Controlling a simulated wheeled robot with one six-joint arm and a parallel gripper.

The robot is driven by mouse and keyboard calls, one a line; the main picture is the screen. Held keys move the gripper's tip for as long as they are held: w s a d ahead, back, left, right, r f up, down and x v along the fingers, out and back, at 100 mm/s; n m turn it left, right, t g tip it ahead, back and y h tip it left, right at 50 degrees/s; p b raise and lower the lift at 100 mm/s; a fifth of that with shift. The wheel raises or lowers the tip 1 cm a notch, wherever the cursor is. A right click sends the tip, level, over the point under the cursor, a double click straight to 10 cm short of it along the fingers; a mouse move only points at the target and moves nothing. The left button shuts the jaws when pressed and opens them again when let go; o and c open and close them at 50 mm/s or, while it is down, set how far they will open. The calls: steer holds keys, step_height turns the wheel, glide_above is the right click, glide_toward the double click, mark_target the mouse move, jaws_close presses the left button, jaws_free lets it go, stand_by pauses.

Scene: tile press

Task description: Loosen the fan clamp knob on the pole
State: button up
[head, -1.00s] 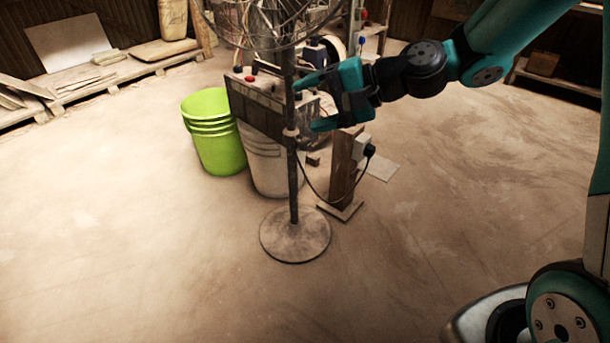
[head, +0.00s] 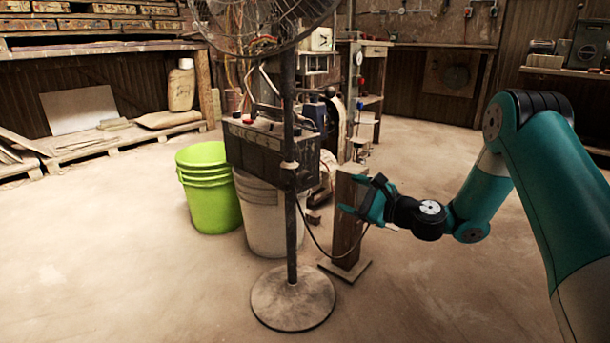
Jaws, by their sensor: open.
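The fan pole (head: 291,225) stands upright on a round base plate (head: 293,298), with the caged fan (head: 270,22) at its top. A pale collar (head: 289,165) sits partway up the pole. A small dark shape (head: 304,178) just right of the collar may be the clamp knob; it blends with the dark box behind, and I cannot tell how tight it is. My gripper (head: 352,194) is open and empty, to the right of the pole and apart from it, a little lower than the collar. Its fingers point left, in front of a wooden post.
A wooden post (head: 347,235) on a flat foot stands right of the pole, with a cable hanging between them. A white bucket (head: 262,215) under a dark control box (head: 262,150) and green buckets (head: 210,190) stand behind and left. The front floor is clear.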

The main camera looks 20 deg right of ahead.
mark_target(307, 179)
steer(key=p+x, duration=1)
steer(key=x, duration=0.3)
steer(key=shift+w+a+f, duration=0.1)
steer(key=shift+w+a, duration=0.1)
steer(key=shift+a, duration=0.05)
steer(key=shift+w+a, duration=0.3)
steer(key=shift+w, duration=0.2)
steer(key=c, duration=0.9)
